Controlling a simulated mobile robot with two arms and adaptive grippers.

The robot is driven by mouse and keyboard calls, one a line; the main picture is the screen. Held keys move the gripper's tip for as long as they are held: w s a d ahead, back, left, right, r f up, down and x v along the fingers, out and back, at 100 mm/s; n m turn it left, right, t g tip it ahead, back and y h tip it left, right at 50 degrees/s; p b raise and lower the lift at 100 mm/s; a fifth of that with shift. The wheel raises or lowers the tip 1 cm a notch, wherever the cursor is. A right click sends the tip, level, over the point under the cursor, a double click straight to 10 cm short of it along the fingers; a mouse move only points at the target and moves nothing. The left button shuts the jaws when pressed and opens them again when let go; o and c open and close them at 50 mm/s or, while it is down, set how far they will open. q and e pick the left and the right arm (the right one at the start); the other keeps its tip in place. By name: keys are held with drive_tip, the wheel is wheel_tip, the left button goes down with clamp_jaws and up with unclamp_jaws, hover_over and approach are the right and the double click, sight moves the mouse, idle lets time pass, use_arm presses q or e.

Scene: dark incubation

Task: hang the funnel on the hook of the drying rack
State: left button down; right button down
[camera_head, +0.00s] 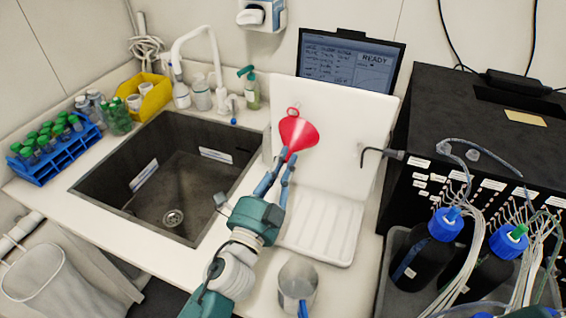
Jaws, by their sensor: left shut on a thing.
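A red funnel (298,133) with a small ring at its top is held in front of the upright panel of the white drying rack (345,112). My left gripper (285,165) is shut on the lower, narrow part of the funnel. The arm comes up from below in the picture. A dark hook (372,151) sticks out at the right side of the rack, well to the right of the funnel and apart from it. Whether another hook lies behind the funnel cannot be told. My right gripper is not in view.
A dark sink (125,172) with a white faucet (196,50) lies to the left. A metal beaker (297,283) stands in front of the rack tray (318,232). A black cabinet (425,120) and blue-capped bottles (425,250) crowd the right.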

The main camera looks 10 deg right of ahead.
use_arm(q)
drive_tip(key=shift+w+d+f, duration=0.15)
drive_tip(key=shift+w+d, duration=0.25)
drive_tip(key=shift+w, duration=0.15)
idle(0.6)
idle(0.4)
drive_tip(key=c, duration=1.1)
unclamp_jaws()
drive_tip(key=shift+s+a, duration=0.1)
drive_tip(key=shift+b+v, duration=0.35)
drive_tip(key=shift+v, duration=3.1)
drive_tip(key=shift+s, duration=0.1)
